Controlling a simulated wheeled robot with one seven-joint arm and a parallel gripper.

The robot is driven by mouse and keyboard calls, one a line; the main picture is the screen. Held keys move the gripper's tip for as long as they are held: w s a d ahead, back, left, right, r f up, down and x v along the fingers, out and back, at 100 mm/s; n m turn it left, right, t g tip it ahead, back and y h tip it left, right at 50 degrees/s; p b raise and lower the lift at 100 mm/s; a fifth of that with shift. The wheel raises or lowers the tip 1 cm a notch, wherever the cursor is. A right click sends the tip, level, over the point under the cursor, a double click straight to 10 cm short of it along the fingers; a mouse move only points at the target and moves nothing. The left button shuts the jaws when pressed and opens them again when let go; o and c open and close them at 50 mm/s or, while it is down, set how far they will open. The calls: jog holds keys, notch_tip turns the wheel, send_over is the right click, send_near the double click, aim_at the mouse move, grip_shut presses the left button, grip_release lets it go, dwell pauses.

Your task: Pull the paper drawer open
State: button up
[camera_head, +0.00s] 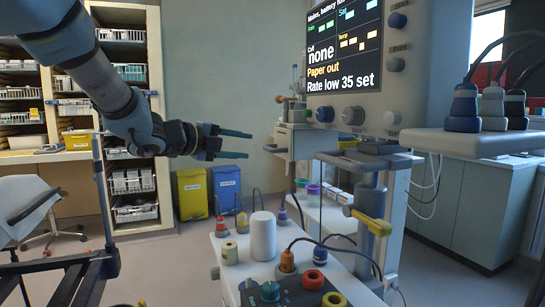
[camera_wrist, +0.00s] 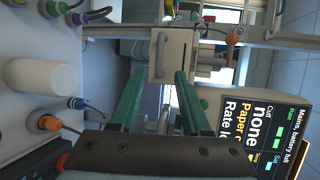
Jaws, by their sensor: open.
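My gripper (camera_head: 250,145) is open and empty, its two dark green fingers pointing right in the head view. A cream box-shaped unit (camera_head: 300,141) with a bar handle (camera_head: 275,149) on its left face stands just beyond the fingertips; it looks like the paper drawer, though no label is legible. In the wrist view my fingertips (camera_wrist: 159,75) point at this cream unit (camera_wrist: 178,56), with the handle (camera_wrist: 160,55) roughly in line with the gap. The fingers look apart from the handle. I see no open gap at the drawer.
The monitor (camera_head: 345,45) reads "Paper out". A trolley top with a white cylinder (camera_head: 263,236) and coloured connectors lies below my arm. A post with a yellow lever (camera_head: 371,221) stands right. Yellow (camera_head: 192,194) and blue bins (camera_head: 226,188) stand behind.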

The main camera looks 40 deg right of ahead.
aim_at(266, 149)
jog(key=d, duration=0.3)
jog(key=d+f+p, duration=0.1)
jog(key=d, duration=0.2)
jog(key=d+f+p, duration=0.1)
jog(key=d, duration=0.2)
jog(key=shift+w+d, duration=0.25)
jog(key=shift+d, duration=0.1)
jog(key=shift+c, duration=0.2)
grip_shut()
jog(key=shift+a, duration=0.1)
dwell(0.7)
